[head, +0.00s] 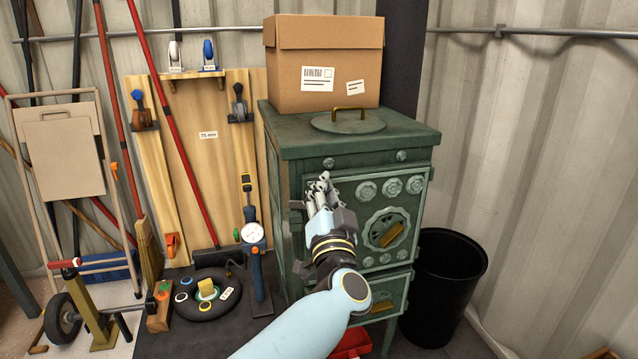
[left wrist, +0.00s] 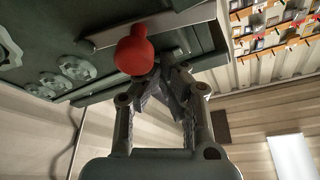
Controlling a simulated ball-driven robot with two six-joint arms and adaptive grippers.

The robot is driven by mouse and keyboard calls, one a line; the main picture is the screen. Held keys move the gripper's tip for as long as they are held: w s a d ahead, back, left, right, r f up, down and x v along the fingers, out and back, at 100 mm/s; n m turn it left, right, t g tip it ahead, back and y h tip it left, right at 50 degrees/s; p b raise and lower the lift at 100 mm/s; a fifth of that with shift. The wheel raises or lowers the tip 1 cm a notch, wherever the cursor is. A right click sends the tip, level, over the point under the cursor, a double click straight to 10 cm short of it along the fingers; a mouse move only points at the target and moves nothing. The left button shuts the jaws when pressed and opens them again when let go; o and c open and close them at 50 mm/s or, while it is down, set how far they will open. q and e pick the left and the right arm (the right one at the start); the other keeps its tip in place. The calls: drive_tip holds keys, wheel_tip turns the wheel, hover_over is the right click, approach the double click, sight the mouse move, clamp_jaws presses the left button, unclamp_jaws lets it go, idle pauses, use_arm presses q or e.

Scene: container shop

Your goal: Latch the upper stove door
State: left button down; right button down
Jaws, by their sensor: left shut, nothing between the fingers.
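The green stove (head: 283,185) stands right of the middle in the head view. Its upper door (head: 412,215) has round rosettes and a round vent with a brass piece. I cannot tell whether the door sits fully flush. My left gripper (head: 322,185) is shut and empty in front of the door's left part, hiding some of it. In the left wrist view, a red ball knob (left wrist: 135,55) on a metal strip (left wrist: 185,30) is right at the tips of my left gripper (left wrist: 162,80). I cannot tell whether they touch. The knob is hidden in the head view.
A cardboard box (head: 325,65) sits on the stove top beside a round lid with a brass handle (head: 348,112). A black bin (head: 445,285) stands at the right. Tools and a wooden board (head: 190,160) line the left. Below, a red container (head: 352,343) partly shows.

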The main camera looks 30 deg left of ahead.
use_arm(q)
drive_tip(key=shift+s+a+f, duration=0.15)
drive_tip(key=shift+s, duration=0.05)
drive_tip(key=n, duration=0.1)
drive_tip(key=n+y, duration=0.1)
drive_tip(key=n, duration=0.1)
drive_tip(key=shift+s+a+f+g+b, duration=0.1)
drive_tip(key=shift+s+f+g+b, duration=0.2)
drive_tip(key=shift+f+b, duration=0.1)
drive_tip(key=shift+a+f+n+y, duration=0.1)
drive_tip(key=shift+f+n+y, duration=0.2)
drive_tip(key=shift+n, duration=0.4)
drive_tip(key=shift+s+a+f+n+g+y, duration=0.1)
drive_tip(key=shift+s+a+n+g+y, duration=0.15)
drive_tip(key=shift+n, duration=0.45)
drive_tip(key=shift+f, duration=0.15)
use_arm(e)
drive_tip(key=shift+w+d+f, duration=0.25)
drive_tip(key=shift+w+d, duration=0.05)
drive_tip(key=shift+w, duration=0.3)
use_arm(q)
drive_tip(key=shift+s+f, duration=0.1)
use_arm(e)
drive_tip(key=shift+s, duration=0.3)
